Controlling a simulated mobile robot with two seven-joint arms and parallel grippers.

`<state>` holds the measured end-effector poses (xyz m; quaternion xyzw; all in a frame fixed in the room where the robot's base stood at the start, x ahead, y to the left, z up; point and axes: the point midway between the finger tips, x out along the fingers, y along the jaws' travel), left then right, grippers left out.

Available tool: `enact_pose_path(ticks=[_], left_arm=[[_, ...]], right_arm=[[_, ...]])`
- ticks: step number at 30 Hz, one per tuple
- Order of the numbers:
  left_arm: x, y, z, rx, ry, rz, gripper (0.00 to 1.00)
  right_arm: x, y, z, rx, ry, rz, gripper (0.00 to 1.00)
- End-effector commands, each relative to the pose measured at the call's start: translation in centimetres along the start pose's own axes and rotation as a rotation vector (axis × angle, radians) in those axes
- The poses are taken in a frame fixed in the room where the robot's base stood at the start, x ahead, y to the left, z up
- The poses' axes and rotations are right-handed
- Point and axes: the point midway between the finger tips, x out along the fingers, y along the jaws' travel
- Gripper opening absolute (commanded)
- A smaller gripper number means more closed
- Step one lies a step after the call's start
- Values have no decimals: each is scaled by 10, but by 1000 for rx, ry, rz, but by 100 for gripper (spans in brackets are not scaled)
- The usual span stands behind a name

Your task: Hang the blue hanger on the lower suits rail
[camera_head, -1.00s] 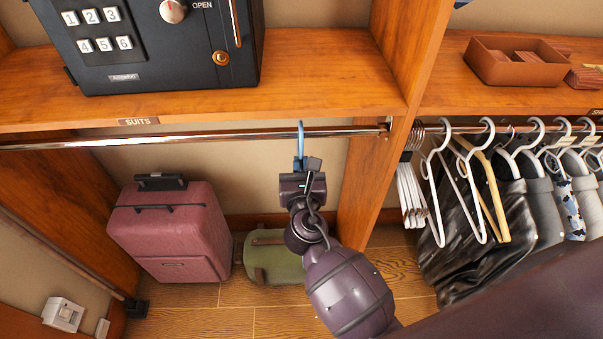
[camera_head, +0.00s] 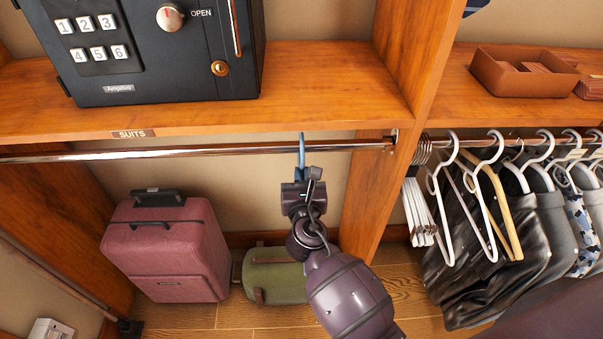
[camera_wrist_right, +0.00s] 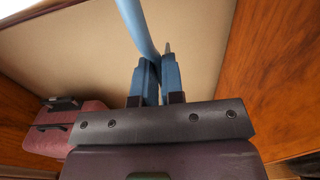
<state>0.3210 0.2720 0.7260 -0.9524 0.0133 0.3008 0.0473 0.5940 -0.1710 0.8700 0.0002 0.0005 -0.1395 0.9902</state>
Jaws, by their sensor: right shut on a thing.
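The suits rail (camera_head: 200,151) is a chrome bar under the wooden shelf with the SUITS label (camera_head: 133,133). My right gripper (camera_head: 303,175) is below the rail near its right end, shut on the blue hanger (camera_head: 302,150). The hanger's slim blue upper part stands upright and crosses the rail in the picture, its top just above the bar. I cannot tell whether it touches the rail. In the right wrist view, the blue hanger (camera_wrist_right: 136,25) rises from between the fingers (camera_wrist_right: 160,78). The rest of the hanger is hidden. My left gripper is not in view.
A black safe (camera_head: 160,55) stands on the shelf above. A maroon suitcase (camera_head: 165,245) and a green bag (camera_head: 275,275) are on the floor. A wooden divider (camera_head: 375,195) separates the neighbouring rail with white hangers (camera_head: 485,200) and clothes. The suits rail's left stretch is bare.

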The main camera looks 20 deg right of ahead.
Motion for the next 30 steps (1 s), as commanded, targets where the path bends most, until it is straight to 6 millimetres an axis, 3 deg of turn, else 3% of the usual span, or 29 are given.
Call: enact_pose_path(ticks=[9, 10, 16, 25, 30], left_arm=[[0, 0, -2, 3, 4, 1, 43], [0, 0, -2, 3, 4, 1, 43], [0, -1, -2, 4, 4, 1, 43], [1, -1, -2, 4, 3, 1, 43], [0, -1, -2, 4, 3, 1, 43]], right_arm=[[0, 0, 0, 0, -1, 0, 0], [0, 0, 0, 0, -1, 0, 10], [0, 0, 0, 0, -1, 0, 38], [-2, 0, -1, 0, 0, 0, 38], [-17, -1, -1, -1, 0, -1, 38]])
